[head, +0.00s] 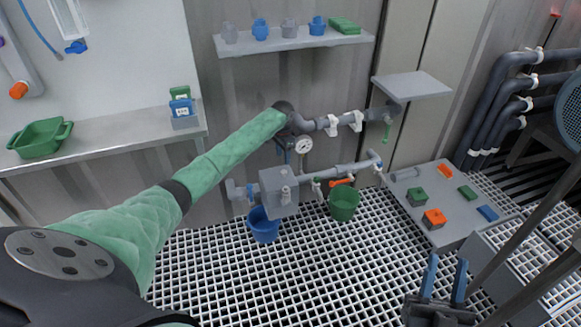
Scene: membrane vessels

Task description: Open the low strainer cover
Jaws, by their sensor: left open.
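A grey box-shaped housing (272,183) sits on the low pipe run against the wall, with a small light-grey fitting (285,195) on its front. I take this for the low strainer; its cover looks closed. My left arm, in a green sleeve, reaches from the left to the upper pipe. My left gripper (287,150) is small and partly hidden behind the wrist, above the housing and apart from it. It is open, and I see nothing in it. My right gripper (445,279) is at the lower right, its blue fingers apart and empty, away from the pipes.
A blue bucket (264,227) and a green bucket (344,204) stand under the low pipe. A red-orange valve handle (342,182) is right of the housing. A gauge (304,145) hangs above. A grey platform (465,221) with blocks lies right. Grating floor (330,270) is clear in front.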

